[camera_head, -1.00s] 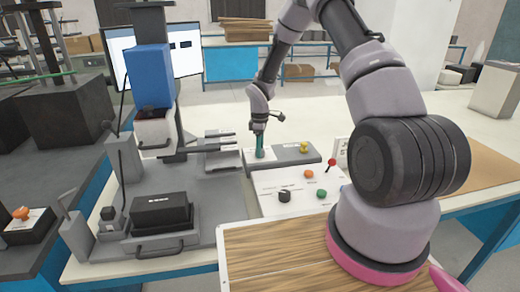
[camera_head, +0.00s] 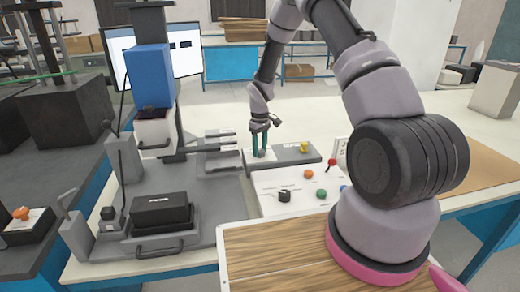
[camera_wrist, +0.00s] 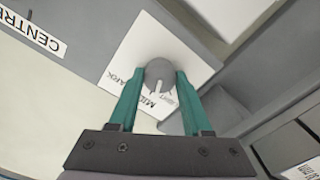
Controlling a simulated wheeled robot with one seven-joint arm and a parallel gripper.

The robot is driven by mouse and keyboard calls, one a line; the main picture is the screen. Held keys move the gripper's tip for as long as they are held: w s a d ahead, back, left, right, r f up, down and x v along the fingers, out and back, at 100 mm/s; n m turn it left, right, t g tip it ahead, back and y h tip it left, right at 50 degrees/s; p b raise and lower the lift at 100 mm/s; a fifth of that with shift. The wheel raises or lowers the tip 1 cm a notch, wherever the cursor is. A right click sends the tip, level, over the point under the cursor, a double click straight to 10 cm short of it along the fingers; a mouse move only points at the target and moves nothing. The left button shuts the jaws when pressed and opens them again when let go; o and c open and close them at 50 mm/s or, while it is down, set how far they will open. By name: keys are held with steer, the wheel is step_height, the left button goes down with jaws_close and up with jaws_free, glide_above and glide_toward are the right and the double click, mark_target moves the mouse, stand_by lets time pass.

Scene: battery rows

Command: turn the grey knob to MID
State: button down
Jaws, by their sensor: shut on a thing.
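The grey knob (camera_wrist: 160,74) sits on a white label plate (camera_wrist: 136,42) in the wrist view. My gripper (camera_wrist: 160,82) has its two green fingers on either side of the knob and is shut on it. A white pointer mark on the knob points down the picture, close to the "MID" lettering, with the "DARK" lettering to the left and a further, hard-to-read word to the right. In the head view my gripper (camera_head: 260,152) reaches down to the white plate; the knob is hidden there behind the fingers.
A white panel (camera_head: 270,203) with a black knob (camera_head: 284,196), orange button (camera_head: 308,174), green button (camera_head: 321,193) and red-tipped lever (camera_head: 331,163) lies in front. A grey block with a yellow knob (camera_head: 304,147) is at right. The blue-headed machine (camera_head: 148,75) stands left.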

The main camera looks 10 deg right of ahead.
mark_target(260, 150)
steer(key=shift+m, duration=0.9)
steer(key=shift+c, duration=1.7)
jaws_free()
step_height(260, 150, up, 11)
